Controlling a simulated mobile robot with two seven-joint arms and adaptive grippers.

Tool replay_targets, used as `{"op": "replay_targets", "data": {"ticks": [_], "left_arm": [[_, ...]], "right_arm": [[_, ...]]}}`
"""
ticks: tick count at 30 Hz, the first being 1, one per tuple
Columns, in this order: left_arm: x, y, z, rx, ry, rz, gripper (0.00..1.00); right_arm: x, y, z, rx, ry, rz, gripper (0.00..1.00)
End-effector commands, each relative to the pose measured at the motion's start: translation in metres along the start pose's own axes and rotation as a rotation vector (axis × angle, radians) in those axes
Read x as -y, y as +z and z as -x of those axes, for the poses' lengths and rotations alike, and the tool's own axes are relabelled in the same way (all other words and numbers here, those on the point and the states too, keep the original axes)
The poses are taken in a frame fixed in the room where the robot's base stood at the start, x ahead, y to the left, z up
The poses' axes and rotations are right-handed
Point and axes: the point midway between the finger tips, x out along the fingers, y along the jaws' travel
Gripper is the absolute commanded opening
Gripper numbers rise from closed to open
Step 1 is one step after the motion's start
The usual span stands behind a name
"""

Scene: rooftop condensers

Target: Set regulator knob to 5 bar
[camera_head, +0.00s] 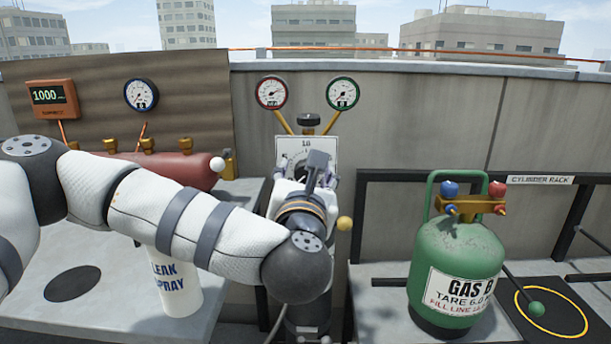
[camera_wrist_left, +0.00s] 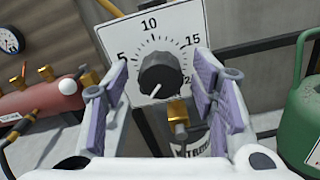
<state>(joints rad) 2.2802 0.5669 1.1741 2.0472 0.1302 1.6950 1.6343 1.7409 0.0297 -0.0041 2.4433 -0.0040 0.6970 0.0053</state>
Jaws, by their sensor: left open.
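The black regulator knob (camera_wrist_left: 160,74) sits on a white dial plate (camera_wrist_left: 185,22) marked 5, 10 and 15, with a partly hidden number at lower right. A white mark on the knob points down and slightly left, below the 5. My left gripper (camera_wrist_left: 161,80) is open, with one finger at each side of the knob and visible gaps to it. In the head view my left gripper (camera_head: 318,172) is in front of the dial plate (camera_head: 327,150) and hides the knob. My right gripper is not in view.
Red-rimmed (camera_head: 271,93) and green-rimmed (camera_head: 342,93) gauges stand above the plate. A brass fitting (camera_wrist_left: 178,117) is just below the knob. A red cylinder (camera_head: 175,168) and leak spray bottle (camera_head: 173,283) are at left. A green gas cylinder (camera_head: 457,262) stands right.

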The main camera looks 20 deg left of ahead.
Motion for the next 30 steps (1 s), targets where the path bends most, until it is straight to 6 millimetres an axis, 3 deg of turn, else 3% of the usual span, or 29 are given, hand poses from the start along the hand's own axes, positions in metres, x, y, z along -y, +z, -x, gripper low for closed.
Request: {"op": "replay_targets", "data": {"ticks": [2, 8, 20, 30], "left_arm": [[0.000, 0.000, 0.000, 0.000, 0.000, 0.000, 0.50], [0.000, 0.000, 0.001, 0.000, 0.000, 0.000, 0.05], [0.000, 0.003, 0.001, 0.002, 0.000, -0.060, 0.04], [-0.002, 0.007, 0.002, 0.005, 0.003, -0.325, 0.04]], "right_arm": [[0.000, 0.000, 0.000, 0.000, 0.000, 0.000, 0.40], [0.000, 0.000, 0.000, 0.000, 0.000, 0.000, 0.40], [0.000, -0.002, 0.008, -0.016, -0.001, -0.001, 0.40], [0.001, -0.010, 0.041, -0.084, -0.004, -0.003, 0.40]]}}
